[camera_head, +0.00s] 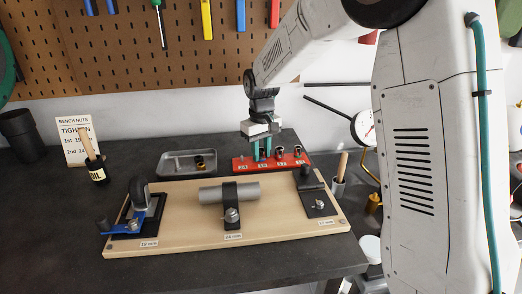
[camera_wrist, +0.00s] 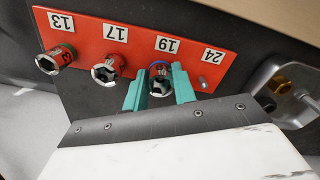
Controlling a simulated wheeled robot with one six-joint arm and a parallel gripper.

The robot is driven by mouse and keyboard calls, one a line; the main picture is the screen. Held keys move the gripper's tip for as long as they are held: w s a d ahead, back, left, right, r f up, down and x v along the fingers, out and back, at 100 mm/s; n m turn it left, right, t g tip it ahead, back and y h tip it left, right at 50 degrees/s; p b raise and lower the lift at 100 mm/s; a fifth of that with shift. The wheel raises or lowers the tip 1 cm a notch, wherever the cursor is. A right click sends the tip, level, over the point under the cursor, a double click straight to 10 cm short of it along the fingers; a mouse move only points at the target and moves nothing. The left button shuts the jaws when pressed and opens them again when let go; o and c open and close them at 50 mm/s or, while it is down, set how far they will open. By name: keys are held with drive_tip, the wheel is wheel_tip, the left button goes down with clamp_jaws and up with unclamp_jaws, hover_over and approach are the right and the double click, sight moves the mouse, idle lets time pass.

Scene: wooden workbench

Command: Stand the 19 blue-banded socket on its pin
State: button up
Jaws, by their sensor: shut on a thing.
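The 19 socket (camera_wrist: 160,86), a chrome socket with a blue band, is between the teal fingers of my gripper (camera_wrist: 160,92) in the wrist view. My gripper is shut on it. The socket is at the place labelled 19 on the red rail (camera_wrist: 88,32), its open end facing the camera. I cannot tell whether it is fully down on its pin. In the head view my gripper (camera_head: 262,150) points down over the rail (camera_head: 243,165), and its fingers hide the socket.
The 17 socket (camera_wrist: 106,69) and 13 socket (camera_wrist: 55,60) stand on the rail beside it. The 24 pin (camera_wrist: 204,83) is bare. A grey metal tray (camera_head: 172,167) holding small parts lies left of the rail. A wooden board (camera_head: 180,220) with clamped fittings lies in front.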

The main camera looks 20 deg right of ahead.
drive_tip(key=o, duration=1.1)
wheel_tip(320, 180, up, 8)
drive_tip(key=shift+f, duration=0.1)
drive_tip(key=shift+m+g, duration=0.4)
drive_tip(key=shift+g, duration=0.1)
drive_tip(key=s, duration=0.1)
drive_tip(key=s+f, duration=0.1)
drive_tip(key=s, duration=0.2)
drive_tip(key=shift+s+d+f, duration=0.1)
drive_tip(key=shift+d+f, duration=0.05)
drive_tip(key=shift+f, duration=0.25)
drive_tip(key=s+d+r, duration=0.1)
drive_tip(key=s, duration=1)
drive_tip(key=s+r+m+t, duration=0.1)
drive_tip(key=s+r, duration=0.1)
drive_tip(key=s, duration=0.8)
drive_tip(key=s+d+r+m+t, duration=0.1)
drive_tip(key=s, duration=1)
drive_tip(key=shift+s+d+r, duration=0.3)
drive_tip(key=shift+d, duration=0.05)
